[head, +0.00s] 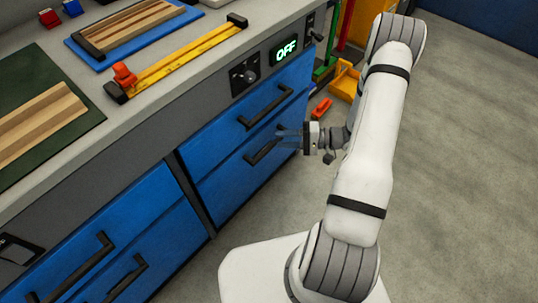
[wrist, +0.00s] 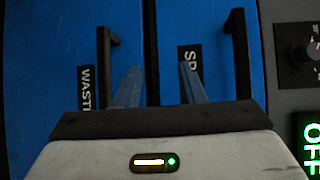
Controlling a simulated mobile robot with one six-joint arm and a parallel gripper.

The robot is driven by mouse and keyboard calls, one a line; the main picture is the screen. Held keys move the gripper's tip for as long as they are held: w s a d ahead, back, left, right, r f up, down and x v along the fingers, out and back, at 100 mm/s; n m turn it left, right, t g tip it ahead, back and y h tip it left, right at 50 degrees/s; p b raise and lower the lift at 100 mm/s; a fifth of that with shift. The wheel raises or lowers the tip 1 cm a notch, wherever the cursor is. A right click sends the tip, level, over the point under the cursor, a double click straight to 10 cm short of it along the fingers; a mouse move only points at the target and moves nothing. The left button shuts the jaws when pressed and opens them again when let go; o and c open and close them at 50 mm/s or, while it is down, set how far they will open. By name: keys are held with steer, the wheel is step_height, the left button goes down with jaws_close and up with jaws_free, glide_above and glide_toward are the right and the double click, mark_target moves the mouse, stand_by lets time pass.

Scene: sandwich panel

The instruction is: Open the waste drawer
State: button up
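The waste drawer (wrist: 60,60) is blue, with a dark bar handle (wrist: 104,50) and a label reading "WASTE" in the wrist view. In the head view it is the lower drawer (head: 228,188) of the right-hand cabinet, its handle (head: 264,147) on the front; it looks closed. My gripper (head: 285,133) is in front of the drawers, level with the gap between the two handles. In the wrist view my gripper (wrist: 158,66) has its fingers apart with nothing between them; the waste handle lies left of the left finger.
Above is another blue drawer with a handle (head: 266,107) and a partly hidden label (wrist: 190,58). A dial (head: 245,75) and a green "OFF" display (head: 286,50) sit above. Yellow and red items (head: 345,80) stand beyond the cabinet. Floor to the right is clear.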

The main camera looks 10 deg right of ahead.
mark_target(273, 147)
steer(key=d+f+m+t+b, duration=0.2)
steer(key=d+f+t, duration=0.15)
steer(key=f, duration=0.65)
steer(key=shift+t+h, duration=0.4)
steer(key=shift+t, duration=0.15)
steer(key=x, duration=0.4)
steer(key=b+x, duration=0.1)
steer(key=x, duration=0.3)
steer(key=shift+w+r, duration=0.2)
steer(key=shift+w, duration=0.15)
jaws_close()
